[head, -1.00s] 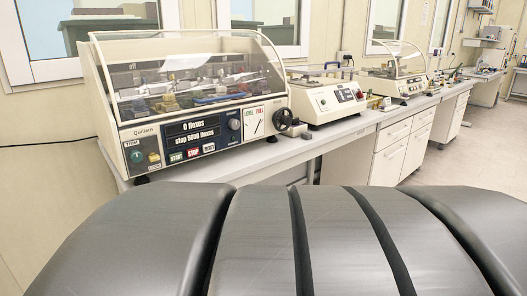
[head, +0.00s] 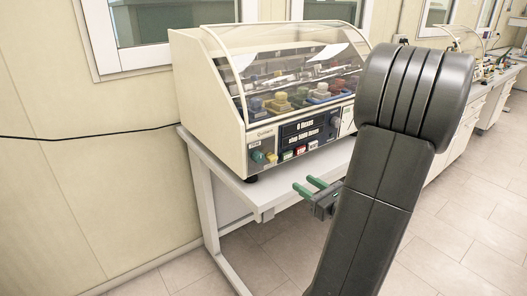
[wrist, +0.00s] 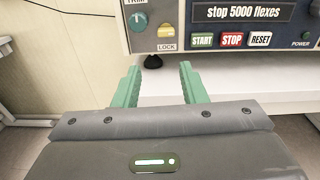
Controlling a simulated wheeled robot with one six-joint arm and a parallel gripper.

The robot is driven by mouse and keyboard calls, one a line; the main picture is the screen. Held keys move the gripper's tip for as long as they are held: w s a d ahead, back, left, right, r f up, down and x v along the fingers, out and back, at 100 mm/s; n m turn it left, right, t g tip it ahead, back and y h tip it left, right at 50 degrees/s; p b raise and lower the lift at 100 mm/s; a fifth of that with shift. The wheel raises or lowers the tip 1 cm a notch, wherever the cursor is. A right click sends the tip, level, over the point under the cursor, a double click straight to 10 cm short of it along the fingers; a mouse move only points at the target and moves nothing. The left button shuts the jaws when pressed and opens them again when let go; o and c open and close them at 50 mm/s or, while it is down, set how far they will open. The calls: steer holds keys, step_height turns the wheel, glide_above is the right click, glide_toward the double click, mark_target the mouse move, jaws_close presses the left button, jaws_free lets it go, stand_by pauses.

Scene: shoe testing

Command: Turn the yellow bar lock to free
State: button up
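The yellow bar lock (wrist: 166,31) is on the lower left of the machine's front panel, above a LOCK label in the wrist view. It looks like a flat yellow bar lying about level. In the head view it is a small yellow spot (head: 271,158) right of the teal knob. My gripper (wrist: 160,68) has green fingers, open with nothing between them. They point toward the panel, below the lock and apart from it. In the head view my gripper (head: 303,183) is in front of the bench edge, lower than the panel.
The teal TRIM knob (wrist: 138,22) sits just left of the lock. START (wrist: 202,41), STOP (wrist: 232,40) and RESET buttons are to the right. A clear cover (head: 285,65) encloses the flexing fixtures. The white bench top (head: 240,188) juts out below the panel.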

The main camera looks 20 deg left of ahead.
mark_target(275, 159)
steer(key=shift+m, duration=0.3)
steer(key=x, duration=0.4)
steer(key=p+x, duration=0.1)
steer(key=x, duration=0.4)
steer(key=r+x, duration=0.1)
steer(key=x, duration=0.4)
steer(key=shift+w+d+p, duration=0.3)
steer(key=shift+w+d, duration=0.05)
steer(key=shift+w, duration=0.05)
steer(key=c, duration=0.7)
